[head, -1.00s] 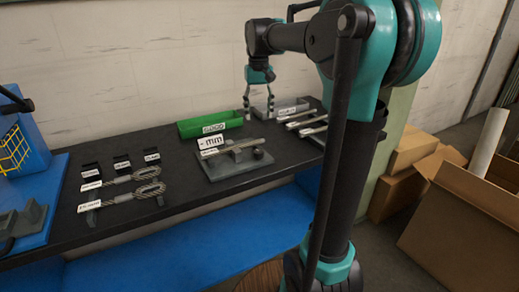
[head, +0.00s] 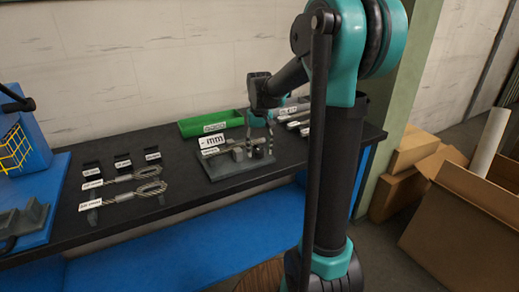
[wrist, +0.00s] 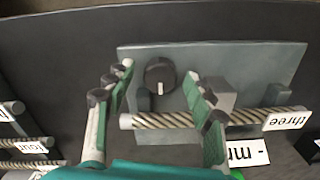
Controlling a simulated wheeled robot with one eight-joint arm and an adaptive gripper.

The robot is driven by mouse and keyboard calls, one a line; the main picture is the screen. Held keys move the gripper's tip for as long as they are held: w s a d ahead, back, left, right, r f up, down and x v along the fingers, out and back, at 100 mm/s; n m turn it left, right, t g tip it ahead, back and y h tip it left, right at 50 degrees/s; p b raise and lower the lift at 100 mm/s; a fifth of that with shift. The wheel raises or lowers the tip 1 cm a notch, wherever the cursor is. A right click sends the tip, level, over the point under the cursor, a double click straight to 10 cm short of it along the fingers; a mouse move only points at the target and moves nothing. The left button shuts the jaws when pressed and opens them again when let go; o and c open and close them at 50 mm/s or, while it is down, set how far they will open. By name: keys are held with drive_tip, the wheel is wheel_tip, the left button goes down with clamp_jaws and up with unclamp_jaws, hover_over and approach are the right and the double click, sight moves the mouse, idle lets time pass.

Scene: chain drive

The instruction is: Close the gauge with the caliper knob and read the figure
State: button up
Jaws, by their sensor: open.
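The gauge plate (head: 228,180) lies on the bench, and its grey plate (wrist: 283,65) fills the middle of the wrist view. The dark round caliper knob (wrist: 160,74) with a pale mark shows between my gripper's (wrist: 161,85) open, empty fingers, apart from both. In the head view my gripper (head: 259,142) hangs over the gauge's right end and partly hides the knob. A twisted rod tagged "three" (wrist: 180,120) lies across the gauge beside grey jaw blocks (wrist: 220,93). The white display (head: 212,139) shows a dash and "mm", with no figure.
A green bin (head: 205,122) stands behind the gauge. Rods with white tags (head: 298,117) lie to the right, and looped cables (head: 148,189) lie to the left. A blue fixture (head: 30,228) stands at the far left. Cardboard boxes (head: 465,215) are on the floor.

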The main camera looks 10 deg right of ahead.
drive_tip(key=shift+c, duration=0.4)
drive_tip(key=c, duration=1.1)
drive_tip(key=shift+m, duration=0.3)
drive_tip(key=m, duration=0.6)
drive_tip(key=shift+m, duration=0.3)
drive_tip(key=m, duration=0.3)
drive_tip(key=shift+m, duration=2.3)
